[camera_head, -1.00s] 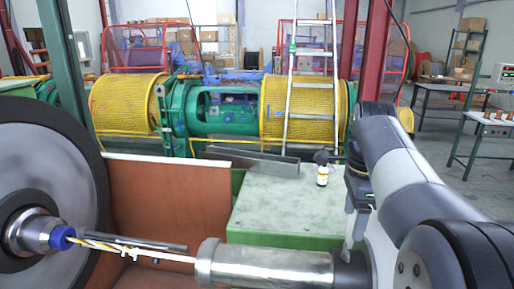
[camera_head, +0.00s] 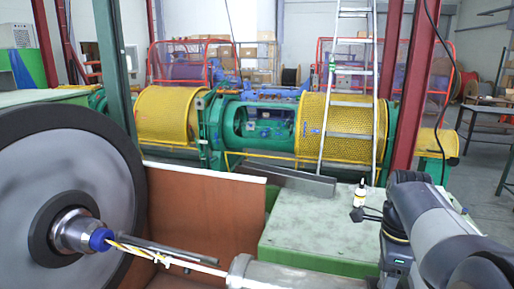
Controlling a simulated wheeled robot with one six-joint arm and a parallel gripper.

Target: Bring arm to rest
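My arm (camera_head: 440,235) reaches in from the lower right corner. It is bent, with the wrist low at the right end of the green-sided bench. The body of my gripper (camera_head: 395,264) shows below the dark wrist joint, near the bottom edge. Its fingertips are not clearly visible, so I cannot tell whether it is open or shut. I see nothing held in it.
A small white bottle (camera_head: 359,194) stands on the pale bench top (camera_head: 312,230), close to my wrist. A metal cylinder (camera_head: 280,274) and a large wheel (camera_head: 75,185) are in front. A ladder (camera_head: 350,100) leans at the yellow-guarded machine (camera_head: 265,125).

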